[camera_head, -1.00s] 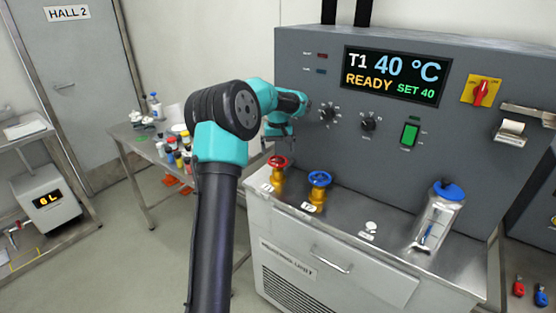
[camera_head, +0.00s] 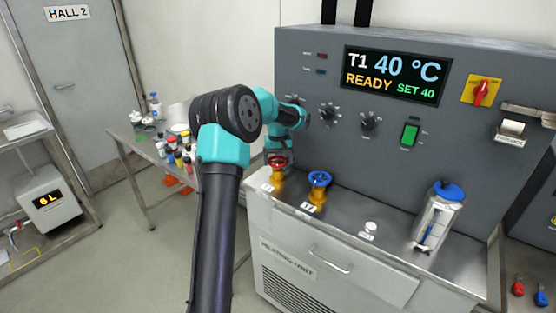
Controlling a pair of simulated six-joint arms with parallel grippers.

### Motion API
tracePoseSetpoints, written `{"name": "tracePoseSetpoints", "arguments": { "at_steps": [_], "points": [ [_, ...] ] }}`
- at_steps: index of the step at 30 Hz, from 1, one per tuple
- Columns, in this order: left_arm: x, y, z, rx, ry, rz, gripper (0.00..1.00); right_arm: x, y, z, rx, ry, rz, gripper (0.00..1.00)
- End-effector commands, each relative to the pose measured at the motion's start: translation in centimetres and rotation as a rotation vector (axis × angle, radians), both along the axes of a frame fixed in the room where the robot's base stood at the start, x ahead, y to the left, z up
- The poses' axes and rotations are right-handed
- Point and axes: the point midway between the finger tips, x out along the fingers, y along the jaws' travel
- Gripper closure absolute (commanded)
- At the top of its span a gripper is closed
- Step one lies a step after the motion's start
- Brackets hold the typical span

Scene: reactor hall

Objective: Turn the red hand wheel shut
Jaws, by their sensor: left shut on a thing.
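The red hand wheel (camera_head: 278,161) sits on top of a yellow valve body (camera_head: 277,178) on the metal ledge of the heating unit. My left gripper (camera_head: 278,155) points down from above and is shut on the red hand wheel. The gripper and wrist cover the far part of the wheel. My right gripper is not in view.
A blue hand wheel (camera_head: 319,179) on a second yellow valve stands close to the right. A steel canister with a blue lid (camera_head: 449,191) stands further right. The panel (camera_head: 330,145) with knobs and a display rises behind. A side table (camera_head: 143,148) holds several small containers.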

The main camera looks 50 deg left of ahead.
Motion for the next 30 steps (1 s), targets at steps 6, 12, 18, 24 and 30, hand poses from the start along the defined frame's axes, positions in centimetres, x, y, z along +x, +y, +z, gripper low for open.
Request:
{"name": "tracePoseSetpoints", "arguments": {
  "at_steps": [6,12,18,24,30],
  "points": [
    [0.0,0.0,0.04,0.0,0.0,-0.002,0.39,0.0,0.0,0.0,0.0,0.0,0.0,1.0],
    [-0.02,0.02,0.05,0.0,0.0,-0.031,0.39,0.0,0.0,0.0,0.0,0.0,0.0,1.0],
    [-0.07,0.06,0.07,0.001,-0.001,-0.115,0.39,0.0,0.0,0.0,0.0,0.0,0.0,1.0],
    [-0.12,0.12,0.08,0.001,-0.001,-0.247,0.39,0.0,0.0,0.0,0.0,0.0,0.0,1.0],
    [-0.17,0.19,0.09,0.001,-0.001,-0.389,0.39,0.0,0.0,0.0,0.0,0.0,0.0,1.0]
  ]
}}
